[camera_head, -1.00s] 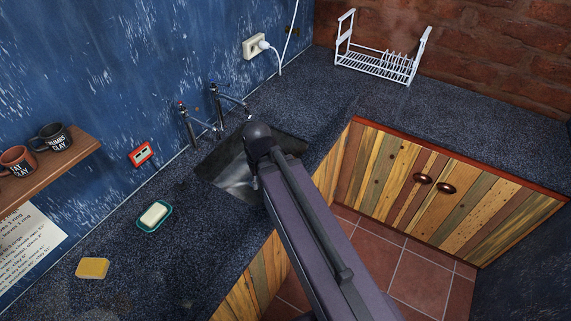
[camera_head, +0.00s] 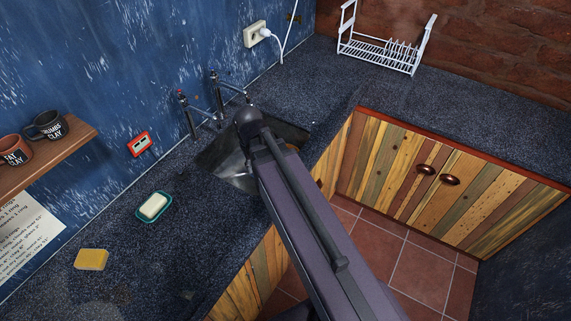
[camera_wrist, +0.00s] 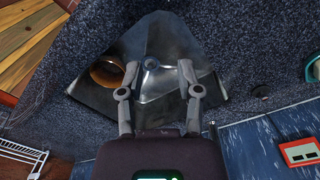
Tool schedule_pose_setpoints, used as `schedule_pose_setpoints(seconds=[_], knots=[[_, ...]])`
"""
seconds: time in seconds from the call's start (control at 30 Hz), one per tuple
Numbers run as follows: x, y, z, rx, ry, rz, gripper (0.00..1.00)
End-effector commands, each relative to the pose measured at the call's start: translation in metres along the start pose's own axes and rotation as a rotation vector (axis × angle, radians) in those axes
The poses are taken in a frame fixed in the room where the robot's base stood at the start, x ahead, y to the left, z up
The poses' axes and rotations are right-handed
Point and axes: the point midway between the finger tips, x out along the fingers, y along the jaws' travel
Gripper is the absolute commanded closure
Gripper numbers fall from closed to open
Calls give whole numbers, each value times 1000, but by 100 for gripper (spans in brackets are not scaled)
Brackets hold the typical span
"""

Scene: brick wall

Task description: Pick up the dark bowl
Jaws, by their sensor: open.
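A round bowl (camera_wrist: 105,74) with a brown rim and a dark inside sits in the metal sink (camera_wrist: 165,35), at the left in the wrist view. In the head view, my arm hides most of the sink (camera_head: 228,168), and a small brownish edge shows just right of the arm. My gripper (camera_wrist: 159,67) is open and empty over the sink. Its left finger is close beside the bowl in the picture; whether they touch I cannot tell. The gripper is hidden in the head view.
Two taps (camera_head: 188,115) stand behind the sink by the blue wall. A soap dish (camera_head: 154,208) and a yellow sponge (camera_head: 91,259) lie on the counter to the left. A white dish rack (camera_head: 385,50) stands at the back. The counter right of the sink is clear.

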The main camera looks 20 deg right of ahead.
Motion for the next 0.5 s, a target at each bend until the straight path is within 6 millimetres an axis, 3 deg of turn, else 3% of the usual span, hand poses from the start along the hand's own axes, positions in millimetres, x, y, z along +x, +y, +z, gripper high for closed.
schedule_pose_setpoints(seconds=[0.03,0.5], knots=[[14,3,-16,8,-1,10,54],[95,56,-140,110,-16,145,54]])
